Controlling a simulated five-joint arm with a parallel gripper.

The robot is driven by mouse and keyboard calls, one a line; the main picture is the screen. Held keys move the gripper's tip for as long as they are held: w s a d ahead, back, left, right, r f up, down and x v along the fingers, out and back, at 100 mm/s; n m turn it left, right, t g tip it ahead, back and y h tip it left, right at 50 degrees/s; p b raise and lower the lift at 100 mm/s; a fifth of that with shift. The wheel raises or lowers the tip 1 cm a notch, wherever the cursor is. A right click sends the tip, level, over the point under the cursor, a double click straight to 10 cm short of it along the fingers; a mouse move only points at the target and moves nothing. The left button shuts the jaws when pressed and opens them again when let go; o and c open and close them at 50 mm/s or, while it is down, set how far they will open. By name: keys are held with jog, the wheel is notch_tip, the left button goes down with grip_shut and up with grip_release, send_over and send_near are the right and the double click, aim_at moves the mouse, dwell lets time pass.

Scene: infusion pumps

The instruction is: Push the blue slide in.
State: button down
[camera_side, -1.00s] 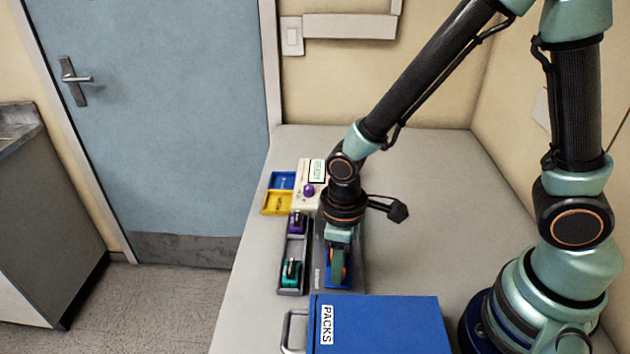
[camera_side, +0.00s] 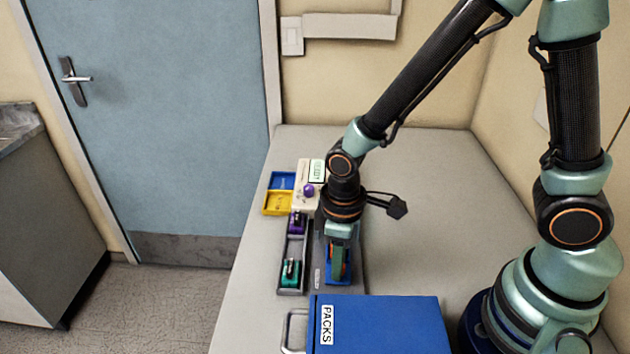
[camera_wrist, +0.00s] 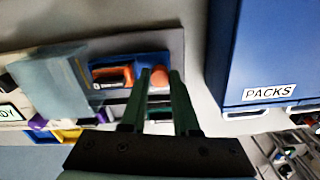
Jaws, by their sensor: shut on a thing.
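The blue slide (camera_side: 329,280) lies in the grey housing on the table and is partly hidden by my gripper (camera_side: 339,277). In the wrist view the blue slide (camera_wrist: 150,58) shows as a blue tray with an orange-and-black block (camera_wrist: 112,77) in it. My gripper (camera_wrist: 160,76) points down at the slide. Its fingers are shut on a round red-orange knob (camera_wrist: 160,78) at the slide's end nearer the PACKS box. How far the slide sits in the housing is hard to tell.
A blue PACKS box (camera_side: 385,322) stands close in front. A grey tray (camera_side: 292,258) with purple and teal pieces lies left of the slide. A pump (camera_side: 307,197) with a purple knob and blue and yellow bins (camera_side: 277,203) stand behind. The table is clear to the right.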

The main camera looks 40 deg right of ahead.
jog(key=shift+w+d, duration=1.25)
jog(key=shift+r, duration=0.1)
jog(key=c, duration=0.9)
grip_release()
notch_tip(320, 180, up, 12)
